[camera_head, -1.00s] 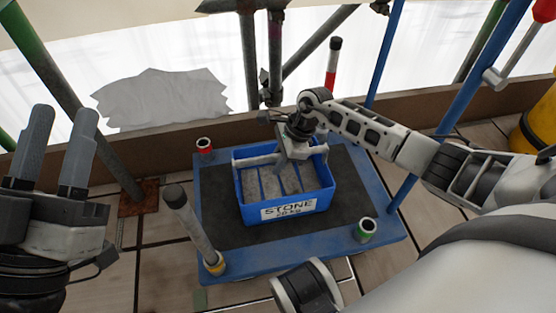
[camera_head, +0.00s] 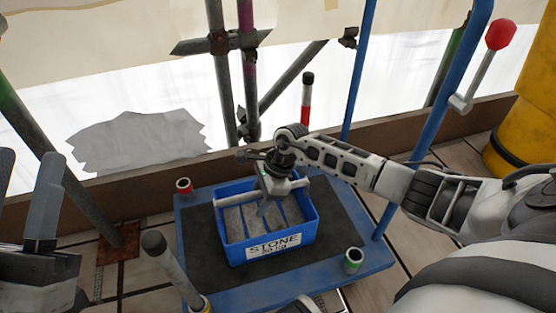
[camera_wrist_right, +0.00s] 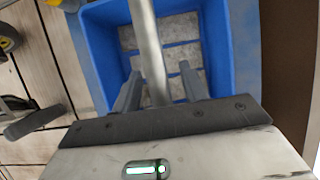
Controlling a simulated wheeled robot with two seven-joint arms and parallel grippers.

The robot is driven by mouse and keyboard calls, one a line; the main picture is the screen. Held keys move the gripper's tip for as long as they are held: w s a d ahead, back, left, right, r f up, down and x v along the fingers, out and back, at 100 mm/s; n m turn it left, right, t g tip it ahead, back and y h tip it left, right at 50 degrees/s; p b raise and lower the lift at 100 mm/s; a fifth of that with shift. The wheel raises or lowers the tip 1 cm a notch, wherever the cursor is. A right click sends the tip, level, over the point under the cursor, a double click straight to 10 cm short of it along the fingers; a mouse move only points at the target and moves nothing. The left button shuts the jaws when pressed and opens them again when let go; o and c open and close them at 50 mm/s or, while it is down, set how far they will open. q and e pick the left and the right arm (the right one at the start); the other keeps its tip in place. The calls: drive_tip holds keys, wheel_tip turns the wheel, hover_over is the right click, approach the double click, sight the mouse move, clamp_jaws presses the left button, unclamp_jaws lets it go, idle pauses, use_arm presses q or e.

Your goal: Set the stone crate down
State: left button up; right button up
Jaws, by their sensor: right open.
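The blue stone crate (camera_head: 235,256), labelled "STONE", stands upright on the dark mat (camera_head: 350,215) of a blue platform (camera_head: 372,262). Grey stone blocks (camera_head: 236,224) lie inside it, and a grey bar handle (camera_head: 235,201) crosses its top. My right gripper (camera_head: 268,207) is over the crate at the bar. In the right wrist view, my open gripper (camera_wrist_right: 160,74) has one finger on each side of the bar (camera_wrist_right: 147,40), pointing into the crate (camera_wrist_right: 95,50). Contact with the bar cannot be told. My left gripper (camera_head: 27,160) is open and empty at the left edge, away from the crate.
Scaffold poles (camera_head: 225,80) and a wooden toe board (camera_head: 120,192) stand behind. A blue pole (camera_head: 425,110) and yellow cylinder (camera_head: 525,120) are on the right.

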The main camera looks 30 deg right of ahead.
drive_tip(key=shift+d+r+p, duration=0.1)
drive_tip(key=shift+r+p, duration=0.25)
drive_tip(key=shift+r, duration=0.1)
drive_tip(key=p+v, duration=0.3)
drive_tip(key=v, duration=0.1)
drive_tip(key=p+v, duration=0.3)
drive_tip(key=v, duration=0.1)
drive_tip(key=shift+r, duration=0.25)
use_arm(q)
wheel_tip(320, 180, down, 10)
drive_tip(key=s+n+g+y+p, duration=0.1)
drive_tip(key=n+g+y+p, duration=0.3)
drive_tip(key=n+g+y, duration=0.2)
drive_tip(key=shift+s+a+n+y, duration=0.2)
drive_tip(key=shift+s+n+y, duration=0.1)
drive_tip(key=shift+s+y, duration=0.15)
use_arm(e)
drive_tip(key=v, duration=0.7)
drive_tip(key=shift+d, duration=0.1)
